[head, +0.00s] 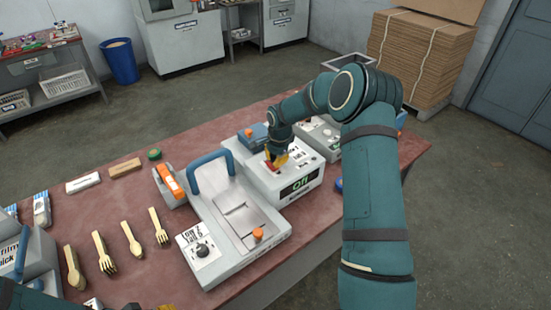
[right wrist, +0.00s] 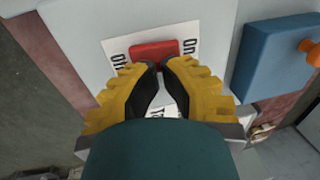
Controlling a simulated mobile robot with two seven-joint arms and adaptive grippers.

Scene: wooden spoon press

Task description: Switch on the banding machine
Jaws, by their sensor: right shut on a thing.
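Only a bit of my left gripper (head: 166,307) shows at the bottom edge.
A grey machine with a blue handle (head: 210,158), a knob and an orange button stands left of it. A blue box (head: 253,137) with an orange knob is close behind. Wooden spoons and forks (head: 131,238) lie at left. The table (head: 117,205) has bare room there.

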